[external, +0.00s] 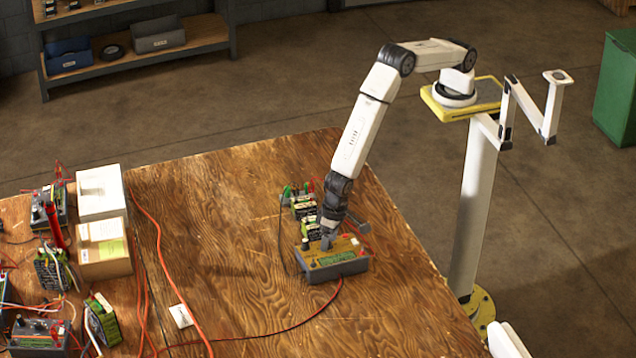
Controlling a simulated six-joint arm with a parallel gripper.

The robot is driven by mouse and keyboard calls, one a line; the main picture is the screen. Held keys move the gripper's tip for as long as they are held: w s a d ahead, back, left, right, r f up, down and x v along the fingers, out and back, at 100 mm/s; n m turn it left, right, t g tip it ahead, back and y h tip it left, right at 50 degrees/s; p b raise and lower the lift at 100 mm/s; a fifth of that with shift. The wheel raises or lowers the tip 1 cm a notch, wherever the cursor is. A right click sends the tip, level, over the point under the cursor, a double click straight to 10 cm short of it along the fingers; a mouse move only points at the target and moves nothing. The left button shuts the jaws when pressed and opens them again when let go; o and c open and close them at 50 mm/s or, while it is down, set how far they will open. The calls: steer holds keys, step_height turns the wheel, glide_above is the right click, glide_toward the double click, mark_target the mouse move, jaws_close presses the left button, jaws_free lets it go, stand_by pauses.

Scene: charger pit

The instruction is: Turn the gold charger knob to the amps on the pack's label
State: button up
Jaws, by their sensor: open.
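The gold-faced charger (352,249) stands on the wooden table below my arm, with a grey body and a green panel on its front. My gripper (327,243) points down at the left part of its top face. Its fingertips are at or just above the face. They are open, but I cannot tell whether they are around the knob, which is hidden or too small to make out. Battery packs with dark and green sides (305,208) stand right behind the charger, with leads on them. Their label writing is too small to read.
Red and black cables (290,327) run across the front. The table between the boxes and the gold charger is mostly clear. A shelf (140,50) stands far back.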

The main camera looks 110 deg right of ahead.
mark_target(333, 246)
steer(key=shift+r, duration=0.15)
step_height(333, 246, up, 7)
steer(key=s, duration=0.1)
steer(key=shift+r, duration=0.2)
stand_by(0.3)
steer(key=shift+s+d, duration=0.1)
steer(key=shift+d, duration=0.1)
steer(key=s+d+r+n, duration=0.2)
steer(key=s+d+r, duration=0.1)
steer(key=d+r, duration=0.3)
steer(key=s+d+r+n, duration=0.2)
steer(key=s+d+r, duration=0.15)
steer(key=d, duration=0.45)
steer(key=s+d+r+n, duration=0.4)
steer(key=s+d+n, duration=0.1)
steer(key=s+d, duration=0.5)
steer(key=s, duration=0.2)
steer(key=shift+s+r+t, duration=0.2)
steer(key=shift+s+t, duration=0.15)
steer(key=shift+t, duration=0.05)
steer(key=shift+d, duration=0.1)
